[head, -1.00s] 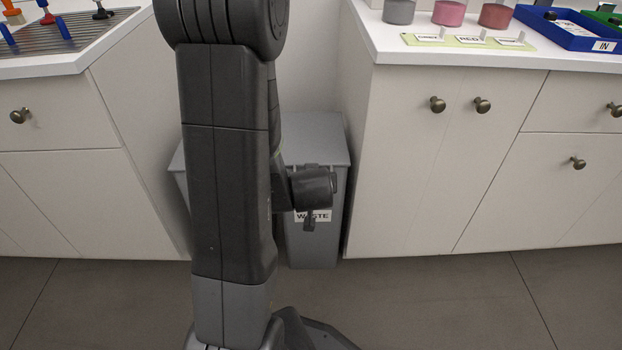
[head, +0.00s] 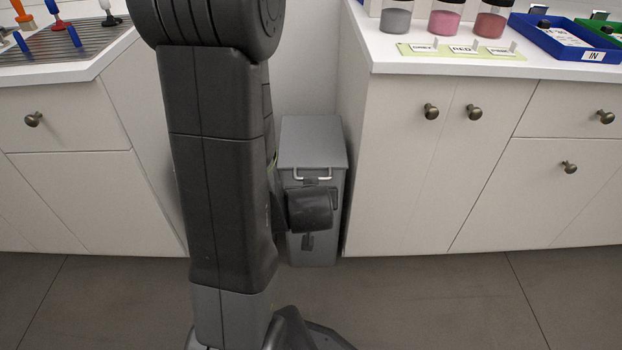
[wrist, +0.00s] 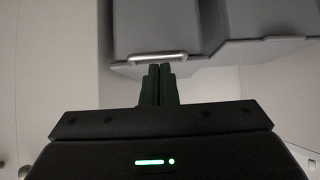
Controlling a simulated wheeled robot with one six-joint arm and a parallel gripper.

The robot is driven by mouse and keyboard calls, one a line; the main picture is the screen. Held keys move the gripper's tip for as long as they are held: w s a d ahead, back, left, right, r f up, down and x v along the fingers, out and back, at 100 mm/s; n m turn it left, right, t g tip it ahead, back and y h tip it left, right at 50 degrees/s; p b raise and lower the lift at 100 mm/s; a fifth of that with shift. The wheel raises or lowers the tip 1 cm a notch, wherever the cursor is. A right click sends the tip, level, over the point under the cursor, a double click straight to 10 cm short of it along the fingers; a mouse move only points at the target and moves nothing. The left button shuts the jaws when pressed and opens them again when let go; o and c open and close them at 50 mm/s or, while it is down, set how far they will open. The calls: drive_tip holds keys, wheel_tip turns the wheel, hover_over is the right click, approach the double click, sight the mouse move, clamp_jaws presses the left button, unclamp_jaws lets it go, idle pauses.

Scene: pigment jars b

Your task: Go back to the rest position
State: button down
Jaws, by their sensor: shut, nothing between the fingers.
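My arm stands upright in the middle of the head view, with its dark wrist in front of the grey waste bin (head: 314,145). The fingertips are hidden in the head view. In the wrist view my gripper (wrist: 159,70) is shut and empty, its two dark fingers side by side. The fingertips appear just below the bin's pale handle (wrist: 157,58); I cannot tell whether they touch it. The handle (head: 312,177) also shows in the head view, just above my wrist.
White cabinets stand on both sides of the bin. The right counter holds a grey jar (head: 397,18), a pink jar (head: 445,20), a red jar (head: 491,22) and a blue tray (head: 601,56). A ribbed drainer (head: 95,42) lies on the left counter. The floor (head: 420,300) is clear.

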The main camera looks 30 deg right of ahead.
drive_tip(key=shift+s+a+r, duration=0.1)
drive_tip(key=shift+s+a, duration=0.25)
drive_tip(key=shift+s, duration=0.35)
drive_tip(key=shift+s+a, duration=0.3)
drive_tip(key=shift+s, duration=0.35)
drive_tip(key=w+d+f+b, duration=0.3)
drive_tip(key=w+d+f, duration=0.1)
drive_tip(key=w, duration=0.5)
drive_tip(key=shift+w+d, duration=0.3)
drive_tip(key=shift+d, duration=0.05)
drive_tip(key=shift+a+r, duration=0.1)
